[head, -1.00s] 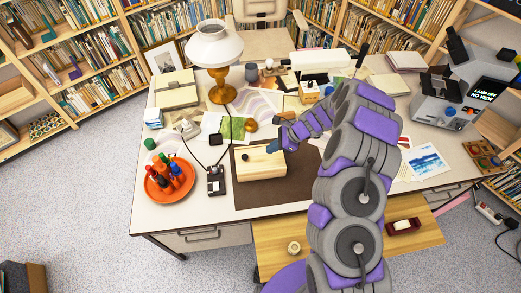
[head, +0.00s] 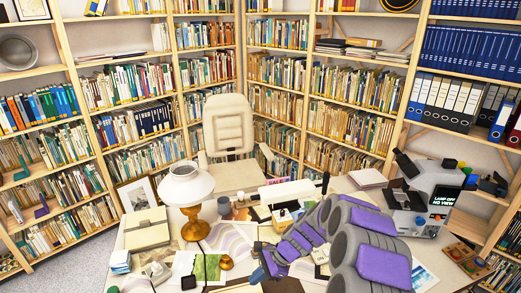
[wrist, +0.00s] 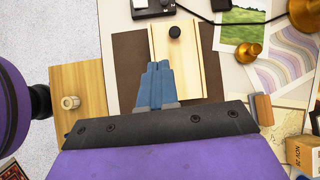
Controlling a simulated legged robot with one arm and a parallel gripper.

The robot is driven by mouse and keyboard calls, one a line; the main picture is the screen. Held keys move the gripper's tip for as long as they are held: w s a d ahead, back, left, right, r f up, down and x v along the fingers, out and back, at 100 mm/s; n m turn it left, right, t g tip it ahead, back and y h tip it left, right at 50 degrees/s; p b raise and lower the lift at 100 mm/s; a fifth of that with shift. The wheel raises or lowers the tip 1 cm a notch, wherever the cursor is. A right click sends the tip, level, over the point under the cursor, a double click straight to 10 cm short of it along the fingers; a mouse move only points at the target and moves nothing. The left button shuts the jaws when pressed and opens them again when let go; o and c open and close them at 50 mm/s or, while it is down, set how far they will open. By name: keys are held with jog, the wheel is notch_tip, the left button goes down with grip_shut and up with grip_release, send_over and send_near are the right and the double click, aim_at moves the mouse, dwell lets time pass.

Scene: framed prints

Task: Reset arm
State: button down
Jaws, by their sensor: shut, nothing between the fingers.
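My gripper (wrist: 158,82) shows in the wrist view with its blue fingers together and nothing between them. The fingertips appear over the near left part of a pale wooden box (wrist: 200,60) with a black knob. I cannot tell whether they touch it. In the head view my purple and grey arm reaches in from the bottom right over the desk. The blue gripper (head: 268,262) is partly seen at the bottom edge. The wooden box is mostly outside the head view.
A white-shaded lamp (head: 190,190) stands on the desk's left, with a beige box (head: 146,230) beside it. A grey machine (head: 425,190) stands at the right. A chair (head: 228,130) and bookshelves are behind. A light wooden board (wrist: 80,100) lies left in the wrist view.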

jog(key=s+d+r+n+g+h, duration=0.1)
jog(key=s+d+r+n+h, duration=0.15)
jog(key=s+r+n, duration=0.9)
jog(key=s+d+r+n+h, duration=0.1)
jog(key=s+d, duration=0.3)
jog(key=s, duration=0.4)
jog(key=s+d+r+h+b, duration=0.1)
jog(key=s+d+r, duration=0.3)
jog(key=s, duration=0.5)
jog(key=s+d+r+n+h, duration=0.1)
jog(key=s+d+r+h, duration=0.1)
jog(key=s, duration=0.6)
jog(key=shift+s+d+r+n+t+h+b, duration=0.35)
jog(key=shift+d+h, duration=0.3)
jog(key=shift+d, duration=0.5)
